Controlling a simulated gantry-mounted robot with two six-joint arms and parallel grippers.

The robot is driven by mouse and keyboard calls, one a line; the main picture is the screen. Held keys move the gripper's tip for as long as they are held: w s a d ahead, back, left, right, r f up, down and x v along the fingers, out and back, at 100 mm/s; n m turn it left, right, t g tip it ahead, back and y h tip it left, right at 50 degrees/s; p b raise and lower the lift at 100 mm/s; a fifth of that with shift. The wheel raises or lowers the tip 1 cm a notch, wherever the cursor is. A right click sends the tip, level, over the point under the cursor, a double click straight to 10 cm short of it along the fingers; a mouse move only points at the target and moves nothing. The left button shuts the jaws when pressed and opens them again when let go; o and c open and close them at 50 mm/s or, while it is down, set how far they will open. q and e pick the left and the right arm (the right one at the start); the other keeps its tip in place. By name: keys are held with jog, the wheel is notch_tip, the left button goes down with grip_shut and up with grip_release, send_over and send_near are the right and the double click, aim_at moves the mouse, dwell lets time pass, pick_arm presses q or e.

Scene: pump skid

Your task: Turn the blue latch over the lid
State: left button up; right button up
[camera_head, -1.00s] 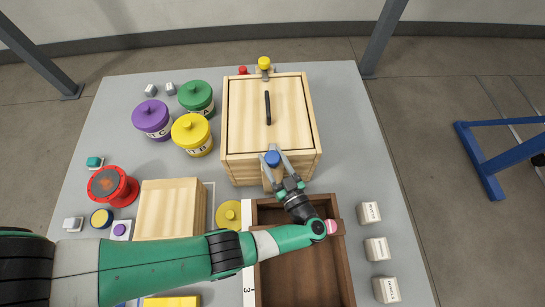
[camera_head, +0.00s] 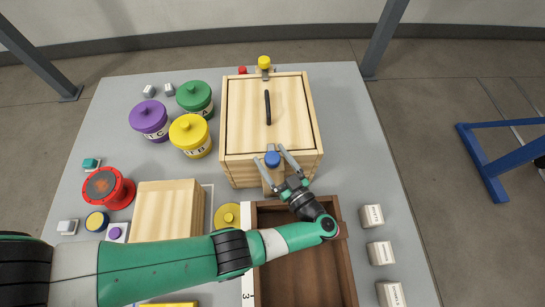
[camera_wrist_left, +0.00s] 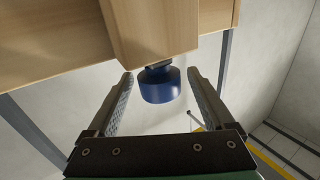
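The wooden box (camera_head: 238,173) stands at the back middle of the table, its lid (camera_head: 245,118) on top with a black handle (camera_head: 267,107). The blue latch knob (camera_head: 272,159) is at the middle of the box's near side, on a wooden block. My left gripper (camera_head: 273,150) is open, with one finger on either side of the knob. In the left wrist view, the blue knob (camera_wrist_left: 160,87) sits between the spread fingertips (camera_wrist_left: 160,78), with a gap on each side. The latch's bar is mostly hidden, so its direction cannot be told. My right gripper is out of view.
A yellow latch (camera_head: 264,63) is at the box's far side. Purple (camera_head: 150,120), green (camera_head: 195,98) and yellow (camera_head: 190,136) canisters stand to its left. An open brown tray (camera_head: 345,262) lies in front, under my left arm. White blocks (camera_head: 380,253) line the right.

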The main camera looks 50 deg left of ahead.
pick_arm(q)
jog(key=shift+d, duration=0.1)
jog(key=shift+d+f, duration=0.15)
jog(key=shift+d, duration=0.15)
jog(key=d+b, duration=0.1)
jog(key=d, duration=0.1)
jog(key=d+b, duration=0.2)
jog(key=d, duration=0.1)
jog(key=shift+s+d+f, duration=0.15)
jog(key=shift+s+d, duration=0.2)
jog(key=shift+s, duration=0.05)
jog(key=shift+s+d+r+b, duration=0.15)
jog(key=shift+d+b, duration=0.15)
jog(key=shift+d, duration=0.5)
jog(key=shift+s+d+b, duration=0.1)
jog(key=shift+d+b, duration=0.15)
jog(key=shift+d, duration=0.6)
jog(key=shift+s+d+r+b, duration=0.15)
jog(key=shift+d+b, duration=0.15)
jog(key=shift+d, duration=0.5)
